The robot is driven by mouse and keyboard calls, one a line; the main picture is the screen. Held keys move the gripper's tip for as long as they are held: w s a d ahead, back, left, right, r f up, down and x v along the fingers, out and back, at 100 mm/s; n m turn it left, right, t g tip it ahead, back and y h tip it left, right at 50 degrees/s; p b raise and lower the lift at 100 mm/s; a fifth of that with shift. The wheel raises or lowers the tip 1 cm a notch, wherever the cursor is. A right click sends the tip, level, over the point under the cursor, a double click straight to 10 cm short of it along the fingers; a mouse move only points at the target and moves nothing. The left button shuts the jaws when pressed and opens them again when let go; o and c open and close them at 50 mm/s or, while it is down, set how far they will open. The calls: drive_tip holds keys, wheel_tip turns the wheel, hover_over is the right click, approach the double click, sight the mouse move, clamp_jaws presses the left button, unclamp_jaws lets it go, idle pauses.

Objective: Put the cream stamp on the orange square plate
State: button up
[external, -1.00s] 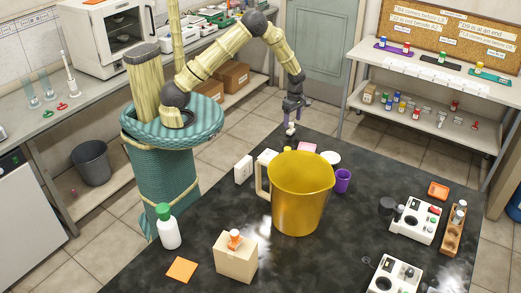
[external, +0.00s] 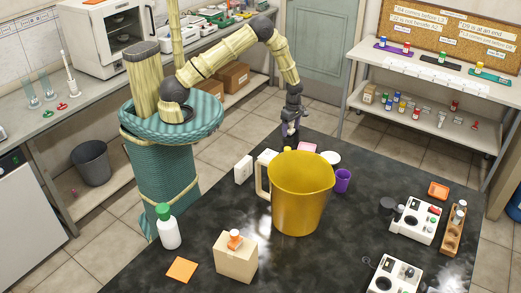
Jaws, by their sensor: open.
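My gripper (external: 289,133) is low at the far edge of the dark table, behind the yellow jug, pointing down with its jaws open. A small pale knobbed object, likely the cream stamp, stood just beneath it a second ago. It is now mostly hidden by the fingers, and I cannot tell whether they touch it. A flat orange square plate (external: 182,269) lies at the table's near left. A smaller orange dish (external: 438,190) lies at the right.
The large yellow jug (external: 300,195) stands mid-table. A cardboard box (external: 236,260) carries an orange-topped object (external: 235,240). A white bottle (external: 168,230) stands near the orange square. A purple cup (external: 342,180) and white dish (external: 331,158) are right of my gripper. The front middle is clear.

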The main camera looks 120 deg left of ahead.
sight(291, 123)
drive_tip(key=shift+c, duration=0.2)
drive_tip(key=c, duration=1.1)
wheel_tip(291, 123, up, 10)
drive_tip(key=shift+b, duration=1.2)
